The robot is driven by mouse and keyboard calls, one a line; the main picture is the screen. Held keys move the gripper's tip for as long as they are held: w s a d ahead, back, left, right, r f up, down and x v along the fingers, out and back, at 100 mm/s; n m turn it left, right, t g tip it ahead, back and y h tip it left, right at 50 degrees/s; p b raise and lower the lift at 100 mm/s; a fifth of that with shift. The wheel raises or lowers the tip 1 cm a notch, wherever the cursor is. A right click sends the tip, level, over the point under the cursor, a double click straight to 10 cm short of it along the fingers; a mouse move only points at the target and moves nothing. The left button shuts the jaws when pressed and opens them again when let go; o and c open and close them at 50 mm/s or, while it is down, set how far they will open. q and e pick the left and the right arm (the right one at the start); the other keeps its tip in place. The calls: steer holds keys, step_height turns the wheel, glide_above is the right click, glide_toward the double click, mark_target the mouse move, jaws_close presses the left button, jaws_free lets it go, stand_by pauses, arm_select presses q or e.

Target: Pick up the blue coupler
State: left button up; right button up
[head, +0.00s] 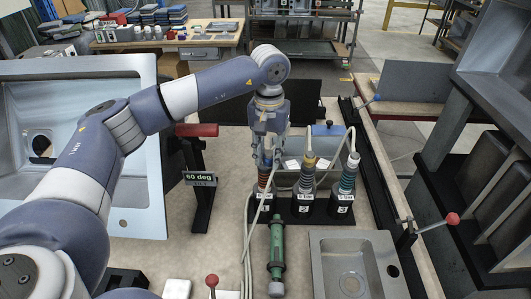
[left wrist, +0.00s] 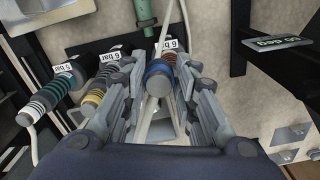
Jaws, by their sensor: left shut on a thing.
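The blue coupler (left wrist: 158,71) shows in the left wrist view as a blue-ringed fitting with reddish ribs below it. My left gripper (head: 266,152) points straight down over the left one of three black holders (head: 262,206). Its fingers are shut around the coupler's upper part. In the head view only the coupler's reddish-brown ribs (head: 264,178) show under the fingers; its blue part is mostly hidden. The coupler is upright at the holder, and I cannot tell whether it is still seated. My right gripper is not in view.
A yellow-topped coupler (head: 308,166) and a teal-ringed coupler (head: 348,178) with pale hoses stand close to the right in their own holders. A green cylinder (head: 277,250) lies in front.

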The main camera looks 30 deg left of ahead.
arm_select(q)
steer(key=s+d+r+b, duration=0.1)
steer(key=s+d+b, duration=0.2)
steer(key=s+d, duration=0.4)
steer(key=shift+s+d, duration=0.2)
steer(key=shift+s, duration=0.85)
steer(key=shift+r, duration=0.1)
steer(key=shift+b, duration=0.3)
steer(key=shift+b, duration=0.3)
steer(key=shift+w, duration=0.1)
